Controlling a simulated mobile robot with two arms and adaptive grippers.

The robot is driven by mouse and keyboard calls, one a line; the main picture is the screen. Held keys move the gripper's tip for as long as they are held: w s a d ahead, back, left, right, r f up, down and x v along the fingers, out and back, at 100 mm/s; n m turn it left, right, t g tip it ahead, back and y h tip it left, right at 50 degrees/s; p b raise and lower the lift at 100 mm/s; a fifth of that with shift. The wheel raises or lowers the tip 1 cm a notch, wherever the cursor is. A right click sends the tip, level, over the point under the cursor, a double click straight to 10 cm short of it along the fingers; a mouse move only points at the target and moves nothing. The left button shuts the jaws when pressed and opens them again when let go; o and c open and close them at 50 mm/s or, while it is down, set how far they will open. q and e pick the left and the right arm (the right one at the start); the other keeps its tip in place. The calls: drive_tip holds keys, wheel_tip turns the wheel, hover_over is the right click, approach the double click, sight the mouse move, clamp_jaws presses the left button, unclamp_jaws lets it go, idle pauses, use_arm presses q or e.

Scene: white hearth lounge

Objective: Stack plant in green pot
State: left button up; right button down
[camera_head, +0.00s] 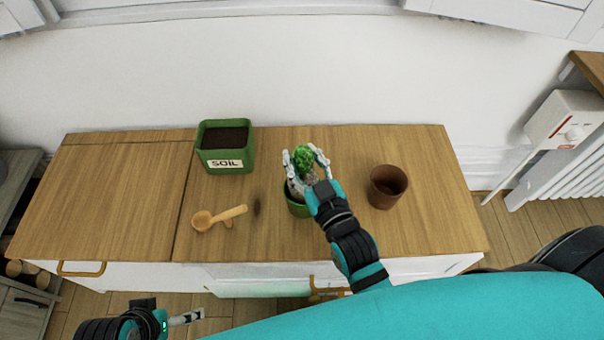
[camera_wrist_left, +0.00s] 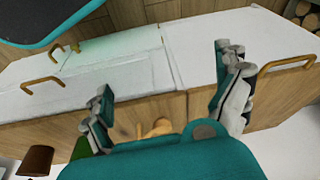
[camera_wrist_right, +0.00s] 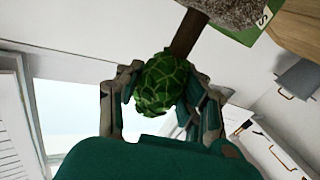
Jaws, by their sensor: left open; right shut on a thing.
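The plant (camera_head: 305,157) has a round, leafy green top. My right gripper (camera_head: 306,163) is shut on it above the green pot (camera_head: 297,208). In the right wrist view the plant's leafy top (camera_wrist_right: 161,84) sits between the fingers, with a brown stem and a grey, rough root clump (camera_wrist_right: 232,9) beyond. The gripper and plant hide part of the pot's mouth; I cannot tell whether the root clump is inside it. My left gripper (camera_head: 186,318) is low at the front left, off the cabinet; it is open and empty in the left wrist view (camera_wrist_left: 162,74).
A green box of soil (camera_head: 226,162) stands at the back left of the wooden cabinet top (camera_head: 110,195). A wooden scoop (camera_head: 219,217) lies left of the green pot. A brown pot (camera_head: 387,187) stands to the right. The top's left part is clear.

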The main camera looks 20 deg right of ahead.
sight(304, 175)
wheel_tip(304, 175, down, 3)
drive_tip(key=shift+f+b, duration=0.2)
drive_tip(key=shift+b, duration=0.45)
use_arm(q)
drive_tip(key=w+t, duration=0.1)
drive_tip(key=w, duration=0.1)
drive_tip(key=w+d+t, duration=0.1)
drive_tip(key=w, duration=0.1)
drive_tip(key=shift+w+d+r+h, duration=0.15)
drive_tip(key=shift+r+h, duration=0.05)
drive_tip(key=shift+h, duration=0.1)
use_arm(e)
drive_tip(key=shift+f, duration=0.1)
use_arm(q)
drive_tip(key=shift+w, duration=0.15)
use_arm(e)
drive_tip(key=shift+f, duration=0.2)
drive_tip(key=shift+f, duration=0.1)
use_arm(q)
drive_tip(key=shift+w+r+t, duration=0.1)
drive_tip(key=shift+t, duration=0.2)
use_arm(e)
drive_tip(key=c, duration=0.8)
unclamp_jaws()
drive_tip(key=shift+c, duration=0.2)
